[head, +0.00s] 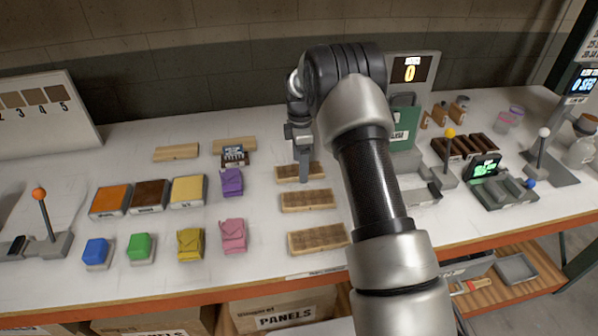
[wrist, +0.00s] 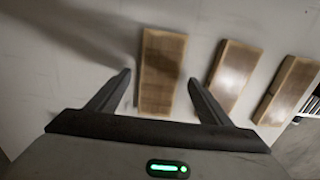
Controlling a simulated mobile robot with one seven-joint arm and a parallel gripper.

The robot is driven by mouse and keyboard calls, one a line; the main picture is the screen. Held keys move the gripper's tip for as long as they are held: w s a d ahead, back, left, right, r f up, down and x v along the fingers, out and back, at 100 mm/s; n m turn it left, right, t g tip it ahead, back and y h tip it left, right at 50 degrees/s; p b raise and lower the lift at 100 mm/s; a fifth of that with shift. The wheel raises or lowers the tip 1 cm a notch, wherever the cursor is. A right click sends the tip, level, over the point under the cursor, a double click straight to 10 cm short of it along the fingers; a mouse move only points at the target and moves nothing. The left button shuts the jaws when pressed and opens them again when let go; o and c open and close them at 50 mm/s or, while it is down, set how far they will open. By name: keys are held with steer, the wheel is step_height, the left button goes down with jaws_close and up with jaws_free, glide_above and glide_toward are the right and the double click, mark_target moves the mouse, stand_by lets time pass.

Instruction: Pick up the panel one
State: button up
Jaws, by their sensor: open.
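Three flat wooden panels lie in a row on the white table. The far one (head: 285,172) is under my gripper, the middle one (head: 308,200) is nearer the front, and the near one (head: 318,239) is close to the front edge. I see no number on them to tell which is panel one. My gripper (head: 304,179) points down over the far panel. In the wrist view, my gripper (wrist: 162,85) is open, its fingers on either side of that panel (wrist: 162,70) and holding nothing. The other two panels (wrist: 233,73) (wrist: 287,90) lie to the right.
Two wooden pieces (head: 177,152) (head: 235,145) lie farther back. A grey lever device (head: 447,175) stands right of my arm. Bare table (head: 275,270) shows in front.

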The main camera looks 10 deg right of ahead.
steer(key=shift+f, duration=0.6)
steer(key=c, duration=1.2)
